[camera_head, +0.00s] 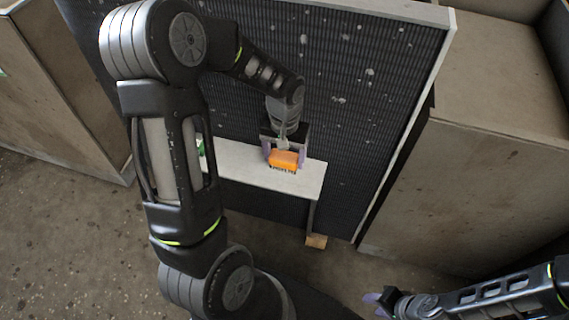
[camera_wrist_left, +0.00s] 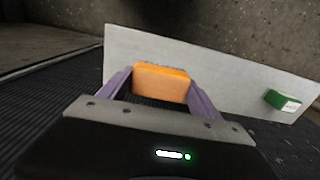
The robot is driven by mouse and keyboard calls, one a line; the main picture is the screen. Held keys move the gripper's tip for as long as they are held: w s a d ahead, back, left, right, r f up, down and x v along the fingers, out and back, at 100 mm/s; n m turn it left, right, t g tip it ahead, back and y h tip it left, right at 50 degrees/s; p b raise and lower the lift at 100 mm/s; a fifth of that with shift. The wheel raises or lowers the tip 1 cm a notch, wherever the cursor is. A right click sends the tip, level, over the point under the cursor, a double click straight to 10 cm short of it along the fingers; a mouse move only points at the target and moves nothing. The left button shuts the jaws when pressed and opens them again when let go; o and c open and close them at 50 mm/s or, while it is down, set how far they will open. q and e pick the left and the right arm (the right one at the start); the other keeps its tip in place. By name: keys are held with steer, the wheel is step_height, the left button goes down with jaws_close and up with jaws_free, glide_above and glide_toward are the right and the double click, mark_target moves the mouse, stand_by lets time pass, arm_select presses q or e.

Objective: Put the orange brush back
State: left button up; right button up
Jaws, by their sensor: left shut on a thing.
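The orange brush (camera_head: 284,158) is between the purple fingers of my left gripper (camera_head: 284,163), which is shut on it. In the head view the brush is at the white shelf (camera_head: 240,172), over its right part, with dark bristles at its lower edge. The left wrist view shows the brush (camera_wrist_left: 162,82) in front of the pale shelf face (camera_wrist_left: 225,88). Whether it touches the shelf I cannot tell. My right gripper (camera_head: 378,300) is at the bottom right, away from the shelf; only its purple finger shows clearly.
A green and white block (camera_wrist_left: 283,100) is on the shelf; my left arm mostly hides it in the head view. A dark ribbed panel (camera_head: 350,100) stands behind the shelf. Large brown boxes (camera_head: 470,190) flank it.

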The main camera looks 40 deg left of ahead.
mark_target(285, 165)
arm_select(q)
steer(key=shift+f, duration=1.85)
steer(key=o, duration=1.2)
step_height(285, 165, up, 12)
steer(key=shift+r, duration=0.1)
